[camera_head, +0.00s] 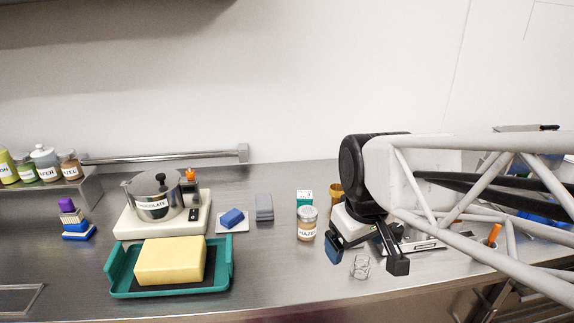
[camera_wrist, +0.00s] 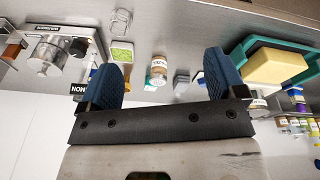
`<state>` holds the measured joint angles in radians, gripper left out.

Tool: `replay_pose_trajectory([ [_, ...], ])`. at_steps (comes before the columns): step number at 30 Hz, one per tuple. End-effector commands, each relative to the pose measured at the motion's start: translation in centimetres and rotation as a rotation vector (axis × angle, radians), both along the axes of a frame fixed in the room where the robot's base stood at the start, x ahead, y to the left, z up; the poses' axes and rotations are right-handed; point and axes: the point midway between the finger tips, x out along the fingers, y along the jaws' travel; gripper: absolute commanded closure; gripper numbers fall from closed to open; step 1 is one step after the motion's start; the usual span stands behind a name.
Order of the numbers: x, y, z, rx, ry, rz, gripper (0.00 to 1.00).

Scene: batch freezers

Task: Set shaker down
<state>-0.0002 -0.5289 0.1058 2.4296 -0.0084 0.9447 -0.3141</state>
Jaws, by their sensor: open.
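The likely shaker is a small jar (camera_head: 307,223) with a grey lid, brown contents and a label that seems to start "HAZE". It stands upright on the steel counter (camera_head: 268,270), left of my gripper. My gripper (camera_head: 366,258) is open, its two dark blue finger pads apart with nothing held between them. In the wrist view the jar (camera_wrist: 158,70) shows in the gap between the fingers (camera_wrist: 160,82), beyond the tips and apart from them. My arm hides part of the counter at the right.
A small clear glass (camera_head: 360,267) stands near the fingers. A teal-and-white box (camera_head: 304,198) is behind the jar. Left are grey blocks (camera_head: 264,207), a blue sponge (camera_head: 232,218), a teal tray (camera_head: 221,285) with a yellow block, and a chocolate pot (camera_head: 153,196). The front counter is clear between tray and glass.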

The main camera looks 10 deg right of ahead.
Motion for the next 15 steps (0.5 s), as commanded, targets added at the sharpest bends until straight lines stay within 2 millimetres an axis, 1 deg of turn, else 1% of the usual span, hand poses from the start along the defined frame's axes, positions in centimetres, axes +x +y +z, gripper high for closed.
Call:
replay_pose_trajectory([
  [1,-1.3,-0.1,-0.1,0.011,-0.011,-0.059,0.11],
  [3,-2.8,-0.1,-0.4,0.027,-0.02,-0.138,0.11],
  [6,-4.4,-0.2,-0.7,0.045,-0.033,-0.231,0.11],
  [10,-5.6,-0.3,-1.0,0.062,-0.042,-0.305,0.11],
  [15,-6.0,-0.3,-1.2,0.068,-0.044,-0.334,0.11],
])
